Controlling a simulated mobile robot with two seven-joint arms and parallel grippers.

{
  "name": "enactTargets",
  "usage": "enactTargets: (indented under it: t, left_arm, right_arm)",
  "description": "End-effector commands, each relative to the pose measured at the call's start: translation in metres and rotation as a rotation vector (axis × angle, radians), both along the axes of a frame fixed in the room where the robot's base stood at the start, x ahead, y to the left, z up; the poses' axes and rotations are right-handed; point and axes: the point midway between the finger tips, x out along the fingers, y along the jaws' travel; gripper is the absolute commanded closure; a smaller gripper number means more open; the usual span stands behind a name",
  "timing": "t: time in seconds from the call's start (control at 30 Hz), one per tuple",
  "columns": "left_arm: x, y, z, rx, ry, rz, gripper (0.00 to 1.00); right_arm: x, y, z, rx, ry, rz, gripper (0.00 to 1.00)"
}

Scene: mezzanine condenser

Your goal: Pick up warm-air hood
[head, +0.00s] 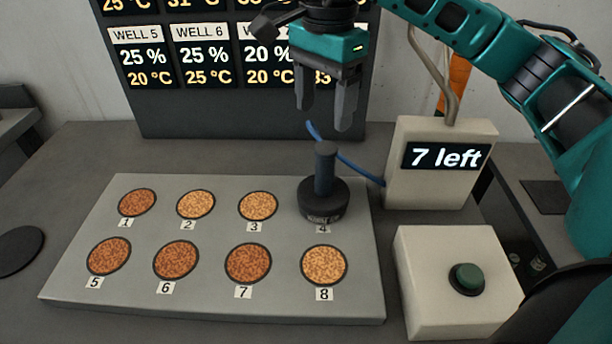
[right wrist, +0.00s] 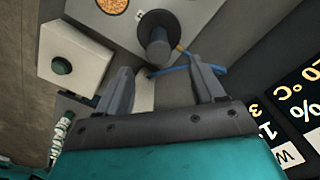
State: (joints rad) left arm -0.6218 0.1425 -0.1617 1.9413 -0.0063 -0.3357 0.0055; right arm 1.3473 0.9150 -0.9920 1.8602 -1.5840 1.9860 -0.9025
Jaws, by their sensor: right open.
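The warm-air hood (head: 323,192) is a dark round cap with an upright post handle. It stands on well 4 of the grey well plate (head: 215,296) and hides that well's disc. A blue hose runs from it to the beige box. My right gripper (head: 326,118) is open and empty, fingers pointing down, above and slightly behind the hood's handle. In the right wrist view the hood (right wrist: 158,45) lies beyond the fingers of the right gripper (right wrist: 163,88), apart from them. My left gripper is not in view.
A beige box (head: 425,188) with a "7 left" display stands right of the plate. In front of it is a beige block with a green button (head: 467,279). A dark readings board (head: 200,110) stands behind. Wells 1 to 3 and the front row are uncovered.

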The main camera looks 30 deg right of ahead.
Motion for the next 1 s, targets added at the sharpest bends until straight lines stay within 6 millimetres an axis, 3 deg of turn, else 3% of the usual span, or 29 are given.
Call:
enactTargets:
  t: [0.4, 0.63, 0.83, 1.0]
  left_arm:
    - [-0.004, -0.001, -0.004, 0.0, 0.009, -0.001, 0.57]
    - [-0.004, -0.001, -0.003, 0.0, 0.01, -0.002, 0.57]
    - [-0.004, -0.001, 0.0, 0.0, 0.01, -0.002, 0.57]
    - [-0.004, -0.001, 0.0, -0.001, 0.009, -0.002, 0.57]
  right_arm:
    - [-0.001, -0.003, -0.065, -0.012, 0.001, 0.0, 0.32]
    - [-0.001, -0.003, -0.082, -0.01, 0.001, -0.001, 0.32]
    - [-0.001, -0.005, -0.113, -0.011, 0.002, 0.0, 0.32]
    - [-0.001, -0.005, -0.126, -0.009, -0.001, 0.0, 0.32]
